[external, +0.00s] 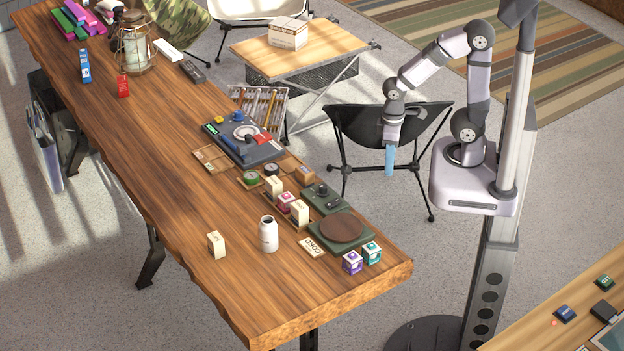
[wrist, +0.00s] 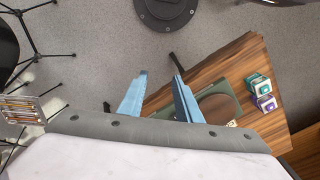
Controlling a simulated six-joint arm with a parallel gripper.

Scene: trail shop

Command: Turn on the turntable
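The turntable is a green base with a round brown platter (external: 341,228) near the right end of the wooden table. A green control box (external: 320,197) with dark knobs sits just behind it. My gripper (external: 390,171) hangs beyond the table's far right edge, above the floor, pointing down and apart from the turntable. In the wrist view, its blue fingers (wrist: 160,77) are spread with nothing between them. The platter (wrist: 216,107) shows there right of the fingers, partly hidden behind one. I cannot tell the switch position of the control box.
Purple and teal boxes (external: 362,258) stand at the turntable's front right. A black folding chair (external: 360,140) stands behind my gripper. The table's front right corner is clear.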

